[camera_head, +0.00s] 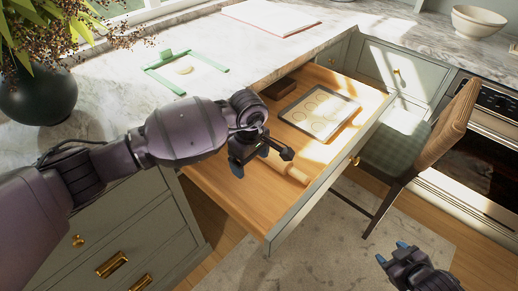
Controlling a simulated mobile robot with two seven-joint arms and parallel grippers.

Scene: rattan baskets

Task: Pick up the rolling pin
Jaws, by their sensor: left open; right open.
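The wooden rolling pin (286,167) lies in the open drawer (227,193), near its front left part. My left gripper (262,162) is open above the drawer and covers part of the pin. From this view I cannot tell whether its fingers touch the pin. My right gripper (392,252) is open and empty at the lower right, over the rug and away from the drawer.
A chair (402,140) stands close to the drawer's right. A vase (38,95) and a green frame (163,84) are on the marble counter.

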